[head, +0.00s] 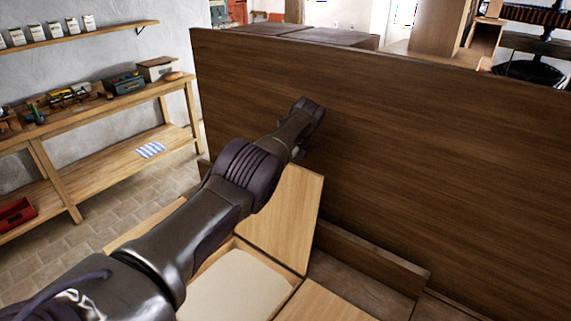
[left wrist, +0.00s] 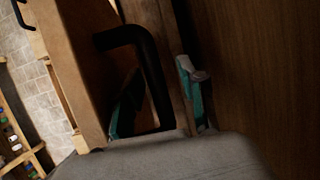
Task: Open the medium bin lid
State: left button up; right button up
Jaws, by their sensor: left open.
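A light wooden lid (head: 287,215) stands raised and tilted at the back of an open bin (head: 292,283) in the head view. Pale contents (head: 238,287) show inside the bin. My left arm reaches across it toward the dark panel, and its gripper fingers are hidden in the head view. In the left wrist view, my left gripper (left wrist: 160,72) is open, with its teal-padded fingers either side of a black bent handle (left wrist: 152,62). I cannot tell whether they touch it. A light wooden panel (left wrist: 72,65) lies left of the handle. My right gripper is out of view.
A tall dark wooden panel (head: 400,150) rises close behind the bin. Another light wooden top (head: 325,303) lies beside the bin at the front. A workbench (head: 95,118) with tools and boxes stands at the left, with open tiled floor (head: 75,250) before it.

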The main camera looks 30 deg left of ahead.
pick_arm(q)
jog(key=shift+r, duration=0.1)
jog(key=shift+v, duration=0.9)
jog(key=v, duration=1)
